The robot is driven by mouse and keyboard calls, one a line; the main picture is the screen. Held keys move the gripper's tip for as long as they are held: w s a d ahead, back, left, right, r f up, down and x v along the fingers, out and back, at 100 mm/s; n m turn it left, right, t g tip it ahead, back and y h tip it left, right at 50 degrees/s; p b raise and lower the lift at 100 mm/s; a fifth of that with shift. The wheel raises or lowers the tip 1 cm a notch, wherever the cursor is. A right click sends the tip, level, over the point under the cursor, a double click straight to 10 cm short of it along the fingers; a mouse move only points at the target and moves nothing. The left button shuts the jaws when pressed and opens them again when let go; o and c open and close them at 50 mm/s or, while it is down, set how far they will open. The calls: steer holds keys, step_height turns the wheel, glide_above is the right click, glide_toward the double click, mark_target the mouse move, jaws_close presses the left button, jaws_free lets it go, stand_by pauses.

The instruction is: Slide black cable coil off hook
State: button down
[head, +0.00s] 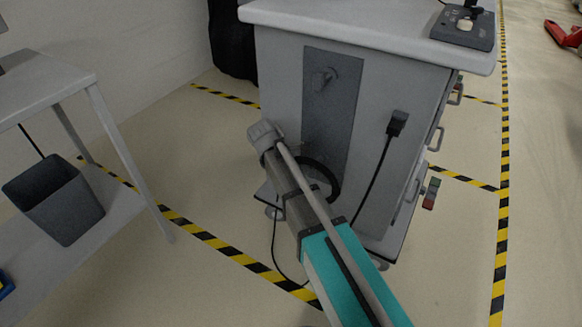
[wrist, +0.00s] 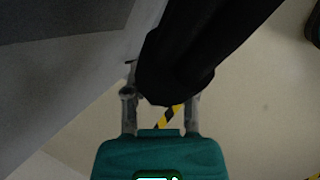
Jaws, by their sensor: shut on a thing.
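The black cable coil (wrist: 190,50) fills the upper middle of the wrist view as a thick dark loop between the fingers of my gripper (wrist: 162,95). My gripper is shut on it. In the head view, a curved black part of the coil (head: 331,178) shows beside my arm, low in front of the cart; my arm hides the rest and the gripper fingers. A small grey hook (head: 325,78) sticks out of the dark panel (head: 333,120) on the cart's side, above the coil. It looks bare, and the coil appears apart from it.
The grey cart (head: 285,60) has a pale top (head: 350,18) and a black plug with a hanging cable (head: 397,122). A table (head: 45,85) with a dark bin (head: 55,200) stands at left. Floor with striped tape (head: 225,245) lies open between them.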

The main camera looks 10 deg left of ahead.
steer(key=shift+s+a, duration=0.35)
steer(key=shift+s, duration=0.6)
steer(key=shift+s+a, duration=0.35)
steer(key=shift+s, duration=0.55)
steer(key=shift+s+a, duration=0.35)
steer(key=shift+s, duration=0.6)
